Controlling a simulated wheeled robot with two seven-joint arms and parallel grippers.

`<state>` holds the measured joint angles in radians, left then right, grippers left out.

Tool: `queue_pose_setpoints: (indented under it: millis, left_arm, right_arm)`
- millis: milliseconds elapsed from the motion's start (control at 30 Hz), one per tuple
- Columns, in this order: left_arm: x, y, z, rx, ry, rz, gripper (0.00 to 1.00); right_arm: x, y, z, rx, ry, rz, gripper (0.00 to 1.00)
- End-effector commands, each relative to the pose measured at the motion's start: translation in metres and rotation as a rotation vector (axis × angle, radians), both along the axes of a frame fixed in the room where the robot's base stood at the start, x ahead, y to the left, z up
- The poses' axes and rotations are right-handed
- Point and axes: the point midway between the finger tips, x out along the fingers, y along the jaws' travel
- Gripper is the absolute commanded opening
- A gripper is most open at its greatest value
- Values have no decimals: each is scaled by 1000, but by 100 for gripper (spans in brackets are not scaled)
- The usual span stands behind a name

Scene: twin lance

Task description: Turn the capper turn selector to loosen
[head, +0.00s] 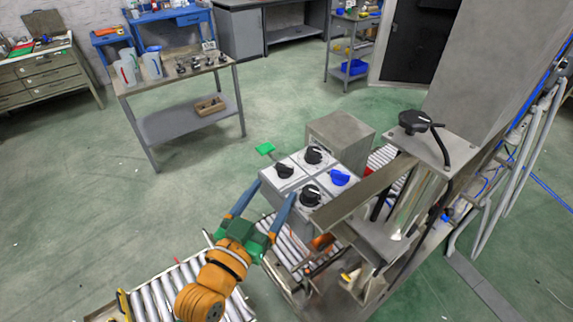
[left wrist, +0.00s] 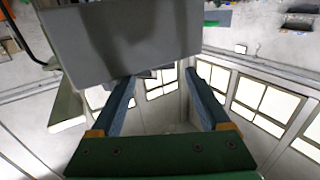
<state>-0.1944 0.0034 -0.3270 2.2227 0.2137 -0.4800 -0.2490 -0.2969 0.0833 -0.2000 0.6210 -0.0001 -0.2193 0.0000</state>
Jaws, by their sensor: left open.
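A light grey control panel (head: 322,174) carries several knobs. Three are black: a back one (head: 313,155), a left one (head: 284,170) and a front one (head: 310,194). A blue knob (head: 339,177) sits at the right. I cannot tell by label which is the turn selector, nor read its setting. My left gripper (head: 275,190) is open and empty, with its blue fingers pointing at the panel's near left side. In the left wrist view the open fingers (left wrist: 160,76) point at a grey boxy surface (left wrist: 120,40); no knob is clearly visible there. My right gripper is not in view.
A roller conveyor (head: 170,287) runs below my left arm. A metal bar (head: 362,195) and a machine column (head: 495,85) stand right of the panel. Open floor (head: 110,215) lies to the left.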

Motion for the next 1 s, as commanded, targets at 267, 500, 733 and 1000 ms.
queue_pose_setpoints:
  millis: [267,500,733,1000]
  left_arm:
    - [51,-22,1,1,0,1,80]
    - [75,-33,-1,0,2,1,80]
    - [80,-35,-2,0,1,1,80]
    - [80,-35,-2,1,2,1,42]
  right_arm:
    - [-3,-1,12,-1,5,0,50]
    - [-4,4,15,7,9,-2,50]
    - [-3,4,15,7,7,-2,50]
    - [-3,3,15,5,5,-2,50]
